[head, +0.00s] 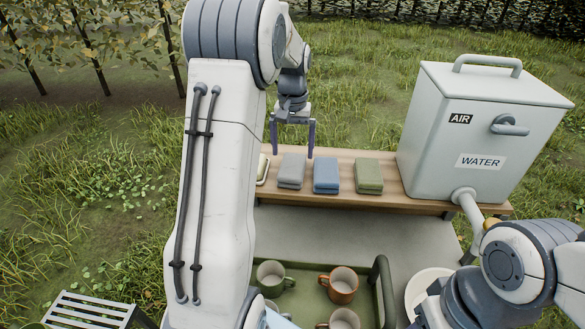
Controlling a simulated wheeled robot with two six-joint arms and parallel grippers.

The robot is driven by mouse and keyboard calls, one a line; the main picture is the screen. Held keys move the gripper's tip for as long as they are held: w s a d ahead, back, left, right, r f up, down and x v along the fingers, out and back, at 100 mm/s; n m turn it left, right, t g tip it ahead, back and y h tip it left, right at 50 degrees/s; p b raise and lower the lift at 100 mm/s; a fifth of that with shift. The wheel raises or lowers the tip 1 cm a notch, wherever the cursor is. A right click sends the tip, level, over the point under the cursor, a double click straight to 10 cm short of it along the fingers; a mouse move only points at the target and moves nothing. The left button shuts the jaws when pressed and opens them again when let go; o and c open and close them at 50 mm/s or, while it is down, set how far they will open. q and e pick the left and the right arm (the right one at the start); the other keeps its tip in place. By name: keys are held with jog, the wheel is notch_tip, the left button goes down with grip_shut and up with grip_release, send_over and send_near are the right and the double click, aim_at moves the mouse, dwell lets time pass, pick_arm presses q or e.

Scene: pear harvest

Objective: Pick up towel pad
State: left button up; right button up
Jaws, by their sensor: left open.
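Three folded towel pads lie in a row on the wooden bench: a grey pad (291,171), a blue pad (326,175) and a green pad (369,176). My left gripper (292,152) points down with its two fingers apart. In the picture its fingertips show at the back edge of the grey pad; I cannot tell how high they are above it. Nothing is between the fingers. My right arm is at the lower right, and its gripper is out of the picture.
A large grey water tank (477,130) stands on the right of the bench (345,156). A pale item (263,168) is partly hidden by my left arm. Below, a green tray (307,290) holds several mugs, with a white bowl (425,290) beside it.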

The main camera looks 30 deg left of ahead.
aim_at(292, 166)
pick_arm(q)
jog(key=f, duration=0.2)
jog(key=f+p, duration=0.2)
jog(key=f, duration=0.1)
jog(key=shift+s+d+f, duration=0.1)
jog(key=shift+s+f, duration=0.2)
jog(key=shift+s, duration=0.05)
jog(key=shift+f, duration=0.25)
jog(key=c, duration=1.1)
jog(key=shift+c, duration=0.2)
jog(key=shift+r, duration=0.1)
jog(key=shift+w+r, duration=0.1)
jog(key=shift+r, duration=0.35)
notch_tip(292, 166, up, 3)
jog(key=shift+f+b, duration=0.15)
jog(key=shift+b, duration=0.7)
jog(key=s+d+r+b, duration=0.1)
jog(key=d+r+b, duration=0.2)
jog(key=d+r, duration=0.4)
jog(key=shift+s+d+r, duration=0.15)
jog(key=shift+s+d, duration=0.2)
jog(key=shift+d, duration=1.95)
